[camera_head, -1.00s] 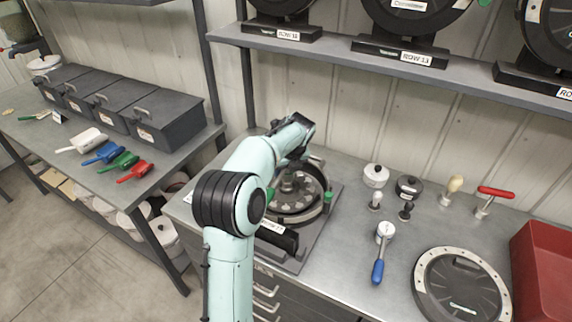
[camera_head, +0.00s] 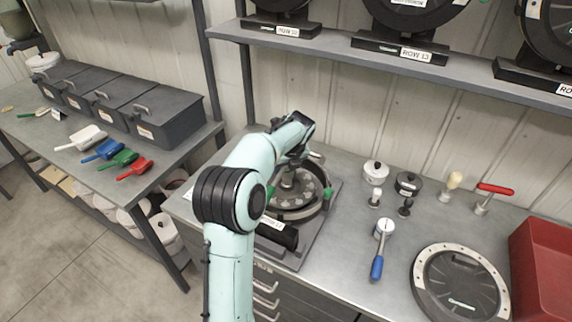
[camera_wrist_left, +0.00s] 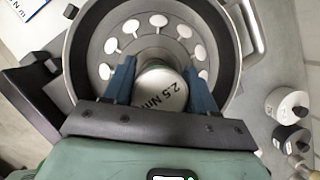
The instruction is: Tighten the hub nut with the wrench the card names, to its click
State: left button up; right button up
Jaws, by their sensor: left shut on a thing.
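My left gripper (camera_wrist_left: 162,88) is shut on a pale cylindrical wrench (camera_wrist_left: 160,92) marked "2.5 Nm". In the head view the gripper (camera_head: 291,160) is over the middle of the open seed meter (camera_head: 318,205), and the arm hides part of the meter. In the wrist view the wrench is over the centre of the seed disc (camera_wrist_left: 104,72), which has a ring of pale round spots. The wrench hides the hub nut, so I cannot tell whether it is seated. A card (camera_wrist_left: 22,8) with partly cut-off "N m" text shows at the wrist view's upper left. My right gripper is not in view.
A white-capped tool (camera_head: 375,171) and a black-capped tool (camera_head: 408,184) stand right of the meter. Beyond are a blue-handled tool (camera_head: 378,262), a red T-handle tool (camera_head: 496,191), a round black cover (camera_head: 425,285) and a red bin (camera_head: 541,270). A shelf (camera_head: 330,48) runs above.

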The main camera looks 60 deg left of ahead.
pick_arm(q)
jog(key=shift+f, duration=1.25)
dwell(2.2)
jog(key=o, duration=1.8)
jog(key=shift+f, duration=0.1)
jog(key=shift+o, duration=0.2)
